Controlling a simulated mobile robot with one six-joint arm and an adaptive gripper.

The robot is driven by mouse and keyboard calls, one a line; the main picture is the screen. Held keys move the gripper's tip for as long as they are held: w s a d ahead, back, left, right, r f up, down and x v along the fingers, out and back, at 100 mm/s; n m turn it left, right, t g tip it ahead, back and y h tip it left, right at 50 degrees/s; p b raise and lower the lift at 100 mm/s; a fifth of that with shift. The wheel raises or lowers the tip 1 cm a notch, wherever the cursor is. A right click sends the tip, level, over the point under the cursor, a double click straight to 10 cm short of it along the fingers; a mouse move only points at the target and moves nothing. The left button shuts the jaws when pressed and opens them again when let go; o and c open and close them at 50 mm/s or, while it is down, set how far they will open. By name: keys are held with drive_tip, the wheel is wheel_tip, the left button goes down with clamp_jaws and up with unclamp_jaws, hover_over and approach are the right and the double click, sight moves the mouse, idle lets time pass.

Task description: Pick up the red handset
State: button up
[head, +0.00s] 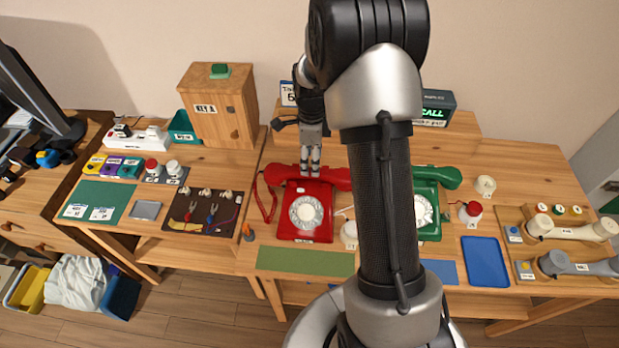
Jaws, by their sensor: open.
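The red handset (332,178) lies across the top of the red dial phone (305,233) in the middle of the table. Its left end and part of its right side show. My gripper (310,172) points down at the handset's middle, with its fingers in front of it in the head view. The fingers look close together in the picture, and I cannot tell whether they touch the handset or straddle it. A red cord (268,203) hangs at the phone's left side.
My arm hides much right of the red phone. A green phone (430,232) with a green handset (437,176) stands there. A green mat (300,262) lies in front, a blue tray (485,262) to the right. A wooden box (220,108) stands at the back left.

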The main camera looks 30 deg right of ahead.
sight(310, 170)
drive_tip(key=f, duration=0.2)
drive_tip(key=f+b, duration=0.2)
drive_tip(key=f, duration=0.1)
drive_tip(key=shift+a+f, duration=0.3)
drive_tip(key=shift+s+r, duration=0.1)
clamp_jaws()
idle(0.4)
